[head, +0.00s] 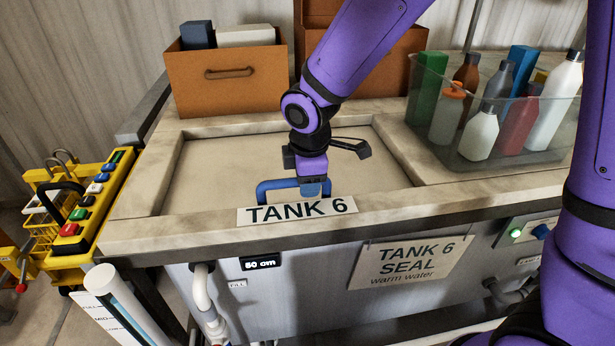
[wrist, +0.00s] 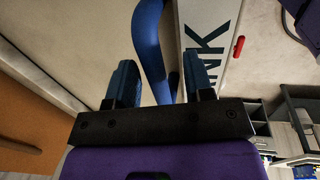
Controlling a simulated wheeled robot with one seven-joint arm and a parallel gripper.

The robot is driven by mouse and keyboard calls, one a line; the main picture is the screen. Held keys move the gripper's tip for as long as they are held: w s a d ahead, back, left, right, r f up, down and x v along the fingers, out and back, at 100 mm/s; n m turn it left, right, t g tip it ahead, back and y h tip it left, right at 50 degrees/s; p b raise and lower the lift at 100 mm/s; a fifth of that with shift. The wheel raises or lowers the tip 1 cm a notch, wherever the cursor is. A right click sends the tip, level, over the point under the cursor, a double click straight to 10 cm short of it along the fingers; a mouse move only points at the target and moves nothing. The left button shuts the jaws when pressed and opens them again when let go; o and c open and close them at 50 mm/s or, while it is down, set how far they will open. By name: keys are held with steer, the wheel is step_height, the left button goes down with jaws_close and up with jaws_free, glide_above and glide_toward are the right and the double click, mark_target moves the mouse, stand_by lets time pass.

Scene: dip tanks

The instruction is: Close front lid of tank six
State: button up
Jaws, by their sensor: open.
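Tank six (head: 330,285) is a grey tank under a pale stone-like top, with a "TANK 6" label (head: 297,210) at its front edge. A flat beige panel, seemingly the front lid (head: 225,160), lies inside the frame, looking lower than the rim. Its blue bar handle (head: 275,187) stands at the front edge behind the label. My gripper (head: 313,188) points down at the handle's right part. In the wrist view my gripper (wrist: 160,80) is open, and the blue handle (wrist: 148,40) runs between its two fingers. I cannot tell whether either finger touches it.
An orange-brown box (head: 222,80) stands behind the panel. A clear bin of bottles (head: 490,145) stands on the right of the top. A yellow rack with buttons (head: 90,205) is at the left. A "TANK 6 SEAL warm water" sign (head: 412,262) hangs on the front.

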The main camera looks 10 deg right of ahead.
steer(key=shift+r, duration=0.1)
step_height(320, 180, up, 10)
steer(key=s, duration=0.2)
steer(key=shift+r, duration=0.2)
stand_by(0.3)
steer(key=s+d+r+m+t, duration=0.1)
steer(key=s+d+r+m, duration=0.4)
steer(key=s+d+m, duration=0.3)
steer(key=s+d+r+m+t, duration=0.2)
steer(key=s+d+r+m, duration=0.3)
steer(key=s+d+m, duration=0.4)
steer(key=shift+s+d+m, duration=0.2)
steer(key=shift+d+m, duration=0.3)
steer(key=shift+d, duration=1.95)
